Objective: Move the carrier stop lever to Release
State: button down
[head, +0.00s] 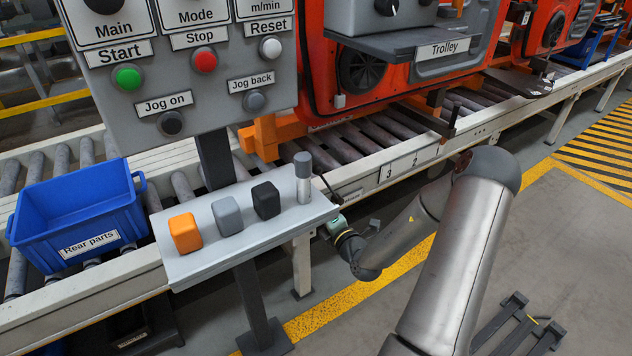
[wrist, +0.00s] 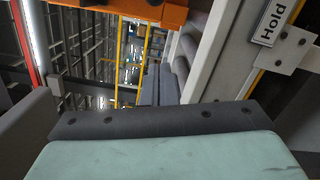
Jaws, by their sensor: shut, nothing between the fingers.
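A white "Hold" sign (wrist: 273,22) shows at the upper right of the wrist view, beside a light bracket with bolts (wrist: 297,48) on the conveyor's pale frame. No "Release" sign is readable. I cannot pick out the stop lever for certain in either view. In the head view, my gripper (head: 337,225) is small and partly hidden, at the conveyor's side just right of the small panel shelf. Its pale green body (wrist: 165,158) and dark bolted bar fill the bottom of the wrist view. It is shut, with nothing seen in it.
The roller conveyor (head: 400,162) carries orange door carriers (head: 465,75). A control panel (head: 190,65) and a shelf (head: 215,262) with coloured blocks stand left of my gripper. A blue "Rear parts" bin (head: 75,205) sits further left. Floor on the right is mostly clear.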

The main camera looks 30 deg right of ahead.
jog(key=shift+w, duration=0.1)
jog(key=w+d+r, duration=0.1)
jog(key=w+d, duration=0.2)
jog(key=w, duration=0.8)
jog(key=shift+b, duration=0.3)
jog(key=shift+r, duration=0.15)
